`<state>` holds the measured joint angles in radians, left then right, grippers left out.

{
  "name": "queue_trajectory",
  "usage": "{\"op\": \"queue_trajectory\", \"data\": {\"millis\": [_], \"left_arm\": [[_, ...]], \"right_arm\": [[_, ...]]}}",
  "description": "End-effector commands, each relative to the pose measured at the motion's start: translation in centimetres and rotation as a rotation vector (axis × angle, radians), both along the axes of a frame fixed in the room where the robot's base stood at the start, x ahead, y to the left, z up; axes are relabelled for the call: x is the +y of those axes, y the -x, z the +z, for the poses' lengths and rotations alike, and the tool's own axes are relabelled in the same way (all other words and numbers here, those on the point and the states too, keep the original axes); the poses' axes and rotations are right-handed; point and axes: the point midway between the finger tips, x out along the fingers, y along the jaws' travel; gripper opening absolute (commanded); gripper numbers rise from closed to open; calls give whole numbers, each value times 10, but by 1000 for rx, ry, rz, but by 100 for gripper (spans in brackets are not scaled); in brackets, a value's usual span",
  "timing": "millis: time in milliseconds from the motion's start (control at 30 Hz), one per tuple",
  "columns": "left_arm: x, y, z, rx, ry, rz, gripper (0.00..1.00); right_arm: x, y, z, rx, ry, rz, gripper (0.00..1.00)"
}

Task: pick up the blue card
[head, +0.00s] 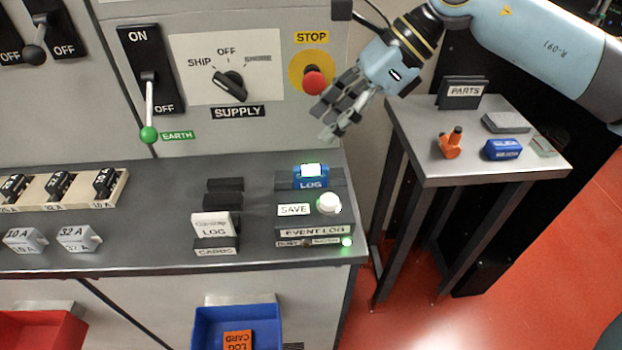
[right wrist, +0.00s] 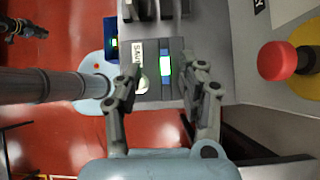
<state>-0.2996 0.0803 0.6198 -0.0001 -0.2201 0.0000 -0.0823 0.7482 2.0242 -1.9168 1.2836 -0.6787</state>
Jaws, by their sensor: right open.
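The blue card (head: 311,182) marked LOG stands in a dark holder at the right end of the grey console, with a lit green-white screen at its top. In the right wrist view the blue card (right wrist: 166,67) shows its lit screen beyond and between the fingers. My right gripper (head: 330,118) is open and empty, above and a little to the right of the card, not touching it. In the right wrist view the open fingers (right wrist: 160,90) spread on either side of the holder.
A white SAVE button (head: 328,204) stands just in front of the card. A card rack (head: 216,245) is to its left. The red STOP button (head: 314,83) is on the panel behind. A side table (head: 440,171) stands to the right with a blue block (head: 503,150).

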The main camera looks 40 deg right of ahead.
Motion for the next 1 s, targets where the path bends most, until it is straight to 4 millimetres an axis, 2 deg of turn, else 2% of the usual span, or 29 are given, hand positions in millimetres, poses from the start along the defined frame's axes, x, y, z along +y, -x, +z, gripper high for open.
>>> {"op": "queue_trajectory", "data": {"millis": [67,167,400,633,800,1000], "left_arm": [[0,0,0,0,0,0,0],[0,0,2,-1,0,0,0],[0,0,6,-1,1,0,0],[-1,-1,12,-1,1,0,0],[-1,-1,24,-2,1,0,0],[-1,-1,25,-1,1,0,0]], "right_arm": [[-16,3,-7,26,80,21,40],[-20,3,-17,41,117,29,40],[-3,-6,-47,45,116,30,40],[5,-10,-63,46,116,31,40],[17,-16,-86,47,114,30,40],[24,-21,-103,44,117,32,40]]}}
